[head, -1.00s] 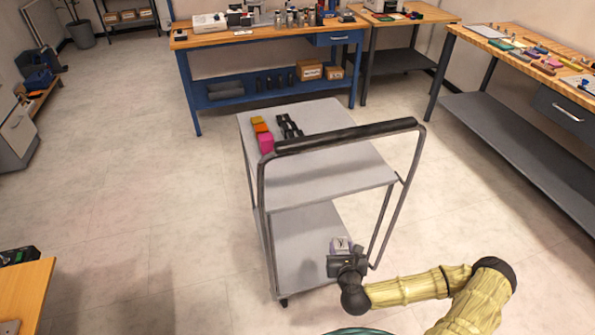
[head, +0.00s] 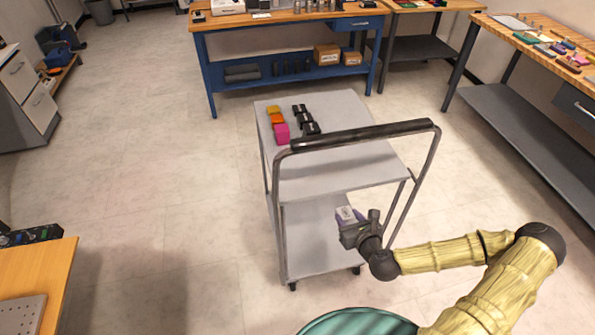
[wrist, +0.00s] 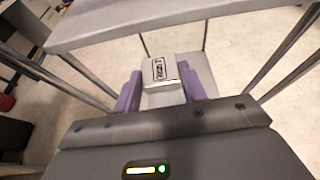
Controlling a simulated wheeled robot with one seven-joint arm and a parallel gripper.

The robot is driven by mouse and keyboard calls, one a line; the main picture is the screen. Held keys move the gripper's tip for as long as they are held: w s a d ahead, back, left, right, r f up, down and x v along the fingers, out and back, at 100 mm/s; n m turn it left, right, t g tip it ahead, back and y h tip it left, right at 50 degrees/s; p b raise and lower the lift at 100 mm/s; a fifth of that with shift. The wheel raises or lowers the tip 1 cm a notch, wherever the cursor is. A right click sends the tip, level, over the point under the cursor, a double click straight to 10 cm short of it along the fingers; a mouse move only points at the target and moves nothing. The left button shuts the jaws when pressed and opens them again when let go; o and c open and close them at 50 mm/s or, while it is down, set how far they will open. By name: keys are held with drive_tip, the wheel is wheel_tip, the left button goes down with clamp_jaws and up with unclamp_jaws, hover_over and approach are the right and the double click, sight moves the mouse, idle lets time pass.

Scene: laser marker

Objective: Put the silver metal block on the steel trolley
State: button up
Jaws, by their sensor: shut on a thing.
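My gripper (head: 350,222) is shut on the silver metal block (wrist: 160,70), which has a dark printed label on its face. In the wrist view the block sits between two purple fingers. In the head view the block (head: 346,213) shows small at the gripper's tip. The steel trolley (head: 340,170) stands in the middle of the floor, with a grey top shelf, a lower shelf (head: 310,250) and a black push handle (head: 350,134) on the near side. My gripper is on the near side of the trolley, appearing lower than the top shelf; contact with the trolley is not visible.
Yellow, orange and pink blocks (head: 281,133) and several black pieces (head: 307,120) lie at the top shelf's far left; its near part is bare. The handle frame rises near my gripper. A blue workbench (head: 225,90) stands behind; a wooden table (head: 30,275) is at lower left.

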drive_tip(key=s+a+r+n+g+y+p, duration=0.1)
drive_tip(key=r+n+y, duration=0.1)
drive_tip(key=r, duration=0.2)
drive_tip(key=s+a+r+n+g+y+p, duration=0.1)
drive_tip(key=s+r+n+y+p, duration=0.1)
drive_tip(key=r, duration=0.3)
drive_tip(key=shift+a, duration=0.4)
drive_tip(key=w+a+p, duration=0.1)
drive_tip(key=w+a, duration=0.2)
drive_tip(key=w, duration=0.1)
drive_tip(key=w+a+p, duration=0.1)
drive_tip(key=w+a, duration=0.3)
drive_tip(key=w+a+p, duration=0.2)
drive_tip(key=w+a, duration=0.1)
drive_tip(key=w, duration=0.1)
drive_tip(key=shift+w+a, duration=0.15)
drive_tip(key=shift+w, duration=0.15)
drive_tip(key=shift+w+a+f, duration=0.1)
drive_tip(key=shift+w+a, duration=0.05)
drive_tip(key=shift+w, duration=0.15)
